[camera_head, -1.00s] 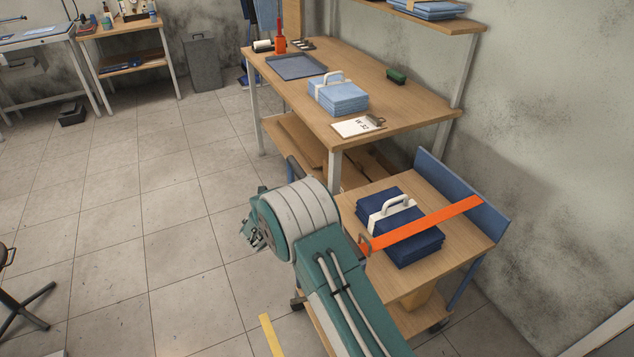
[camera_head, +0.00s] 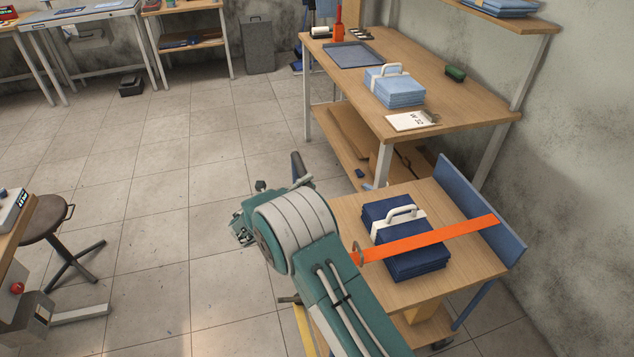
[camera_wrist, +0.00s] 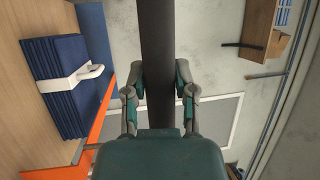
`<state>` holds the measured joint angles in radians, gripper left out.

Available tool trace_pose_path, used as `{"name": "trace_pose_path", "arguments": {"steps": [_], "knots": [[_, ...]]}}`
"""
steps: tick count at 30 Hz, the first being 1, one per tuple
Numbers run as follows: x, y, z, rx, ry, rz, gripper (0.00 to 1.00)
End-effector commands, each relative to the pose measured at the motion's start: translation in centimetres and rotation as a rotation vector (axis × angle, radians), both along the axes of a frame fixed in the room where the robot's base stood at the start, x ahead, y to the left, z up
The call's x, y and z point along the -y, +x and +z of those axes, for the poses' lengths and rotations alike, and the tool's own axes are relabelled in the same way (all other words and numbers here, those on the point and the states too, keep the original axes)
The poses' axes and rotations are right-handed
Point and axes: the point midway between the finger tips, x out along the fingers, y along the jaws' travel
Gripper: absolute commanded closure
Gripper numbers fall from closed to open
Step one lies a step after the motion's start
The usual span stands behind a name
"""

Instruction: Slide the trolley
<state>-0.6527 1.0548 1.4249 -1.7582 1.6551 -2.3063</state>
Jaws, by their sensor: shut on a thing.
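The trolley has a wooden top (camera_head: 345,210) with a raised blue end panel (camera_head: 478,210) and a lower shelf on wheels. A dark blue folded stack (camera_head: 405,262) with a white handle band lies on it under an orange strap (camera_head: 430,238). The stack also shows at the left in the wrist view (camera_wrist: 52,85). In the wrist view, my gripper (camera_wrist: 157,75) is shut around a dark bar (camera_wrist: 157,30), which looks like the trolley's handle. One end of that bar (camera_head: 298,168) shows beyond my arm in the head view. My arm hides the rest of the grip there.
A workbench (camera_head: 450,95) with a light blue stack (camera_head: 395,88), clipboard and tray stands just behind the trolley. The wall is close on the right. A stool (camera_head: 48,220) and another table edge are at the left. Tiled floor (camera_head: 180,240) is open between.

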Motion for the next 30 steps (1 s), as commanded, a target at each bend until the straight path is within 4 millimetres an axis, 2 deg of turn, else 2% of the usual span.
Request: {"name": "trace_pose_path", "arguments": {"steps": [1, 16, 17, 18, 19, 30], "knots": [[-0.14, -0.18, -0.65, -0.014, -0.001, 0.000, 1.00], [-0.52, -0.34, -0.68, -0.015, -0.002, -0.001, 1.00], [-0.52, -0.34, -0.68, -0.015, -0.002, -0.001, 0.56], [-0.51, -0.34, -0.68, -0.014, -0.002, -0.001, 0.38], [-0.52, -0.34, -0.66, -0.014, -0.002, -0.002, 0.29], [-0.58, -0.37, -0.19, -0.004, 0.000, -0.001, 0.29]]}}
